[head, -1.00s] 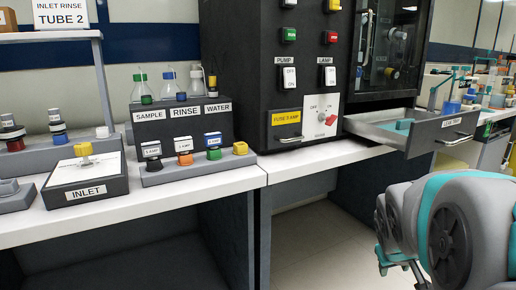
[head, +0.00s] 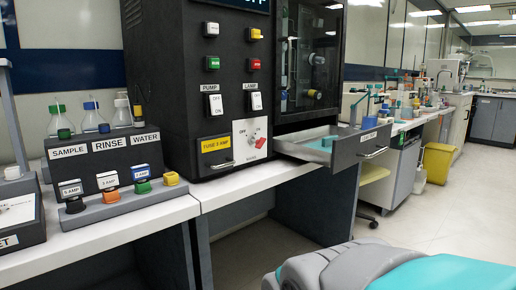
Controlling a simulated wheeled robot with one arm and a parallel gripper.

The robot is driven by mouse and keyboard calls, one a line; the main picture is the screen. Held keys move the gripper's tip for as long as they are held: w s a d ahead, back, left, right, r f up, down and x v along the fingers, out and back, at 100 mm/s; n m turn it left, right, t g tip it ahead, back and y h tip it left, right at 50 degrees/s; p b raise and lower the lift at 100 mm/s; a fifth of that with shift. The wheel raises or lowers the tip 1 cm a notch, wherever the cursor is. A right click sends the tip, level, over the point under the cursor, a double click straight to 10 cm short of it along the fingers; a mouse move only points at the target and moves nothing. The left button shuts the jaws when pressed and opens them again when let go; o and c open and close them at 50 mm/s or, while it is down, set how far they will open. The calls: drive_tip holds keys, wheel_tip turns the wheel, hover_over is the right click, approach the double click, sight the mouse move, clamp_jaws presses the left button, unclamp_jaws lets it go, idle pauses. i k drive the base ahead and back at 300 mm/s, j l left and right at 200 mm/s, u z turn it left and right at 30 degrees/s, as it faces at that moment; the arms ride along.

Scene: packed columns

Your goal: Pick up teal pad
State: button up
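A teal pad (head: 328,142) lies inside the open drawer (head: 346,155) of the black instrument cabinet. Only its upper part shows above the drawer's side. The drawer is pulled out to the right, with a label and a metal handle on its front. Grey and teal links of my arm fill the bottom right of the head view, below and apart from the drawer. My gripper's fingers do not show.
A white bench (head: 240,185) runs under the cabinet (head: 170,80). On it stand a bottle rack (head: 105,165) and a strip of fuse blocks (head: 120,200). A yellow bin (head: 438,162) stands on the floor at right. Open floor lies right of the drawer.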

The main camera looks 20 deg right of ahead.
sight(325, 145)
drive_tip(key=z, duration=1)
